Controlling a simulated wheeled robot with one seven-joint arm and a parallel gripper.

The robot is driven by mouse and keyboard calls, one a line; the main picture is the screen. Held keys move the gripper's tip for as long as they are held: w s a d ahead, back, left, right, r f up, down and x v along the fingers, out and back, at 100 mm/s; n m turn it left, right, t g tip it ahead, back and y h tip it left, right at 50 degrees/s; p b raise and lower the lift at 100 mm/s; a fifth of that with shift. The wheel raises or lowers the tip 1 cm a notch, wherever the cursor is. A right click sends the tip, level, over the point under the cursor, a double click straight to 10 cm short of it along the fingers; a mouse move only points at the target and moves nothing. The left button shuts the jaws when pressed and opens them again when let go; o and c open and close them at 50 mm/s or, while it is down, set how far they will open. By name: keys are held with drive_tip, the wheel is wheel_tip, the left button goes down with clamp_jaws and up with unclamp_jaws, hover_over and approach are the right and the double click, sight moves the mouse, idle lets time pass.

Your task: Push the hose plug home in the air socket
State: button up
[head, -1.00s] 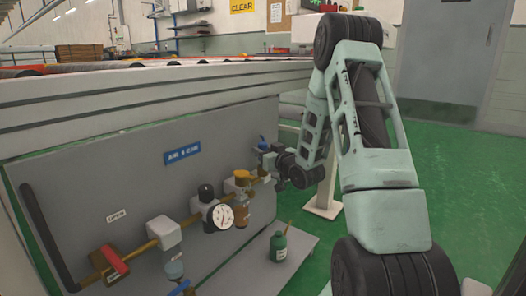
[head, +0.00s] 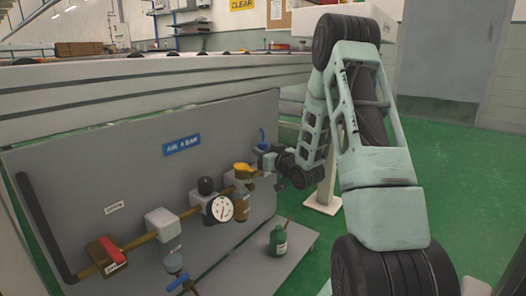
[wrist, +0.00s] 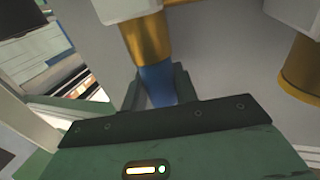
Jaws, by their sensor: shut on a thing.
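My gripper (head: 264,160) is at the right end of the brass pipe line on the grey panel, partly hidden by the brass filter part and my arm. In the wrist view, my gripper (wrist: 158,90) is shut on a blue piece (wrist: 156,84), which I take for the hose plug. Its end meets a brass tube (wrist: 147,40), apparently the air socket, below a white block (wrist: 125,8). They look in line and touching; how deep the plug sits I cannot tell.
A green bottle (head: 278,241) stands on the grey shelf (head: 300,248). In the wrist view, another brass part (wrist: 302,70) is at right.

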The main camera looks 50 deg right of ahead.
drive_tip(key=o, duration=1.1)
drive_tip(key=shift+p+v, duration=5.8)
drive_tip(key=shift+v, duration=2.95)
drive_tip(key=shift+d+f, duration=0.1)
